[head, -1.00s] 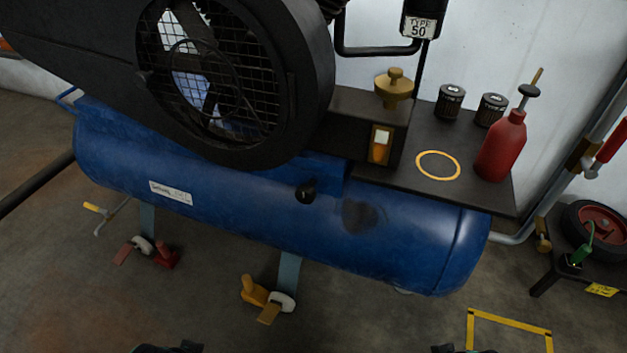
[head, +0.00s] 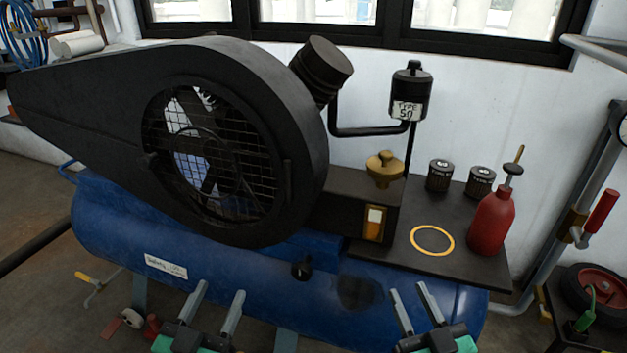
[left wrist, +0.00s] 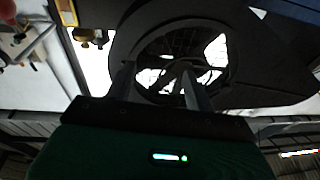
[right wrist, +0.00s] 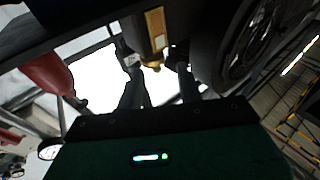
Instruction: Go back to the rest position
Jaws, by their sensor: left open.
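My left gripper (head: 214,306) is at the bottom of the head view, in front of the blue tank (head: 120,225). Its two fingers stand apart with nothing between them. In the left wrist view its fingers (left wrist: 158,85) point toward the round fan guard (left wrist: 185,60). My right gripper (head: 416,305) is further right, in front of the tank's right part. Its fingers are spread and empty. In the right wrist view its fingers (right wrist: 160,88) point up toward the black compressor parts.
Above the tank are the black belt guard (head: 90,110) and a brass cap (head: 384,170). The shelf (head: 375,255) holds a red bottle (head: 491,222), two dark canisters (head: 440,175) and a yellow ring (head: 432,240). A low stand with a wheel (head: 595,292) is at right.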

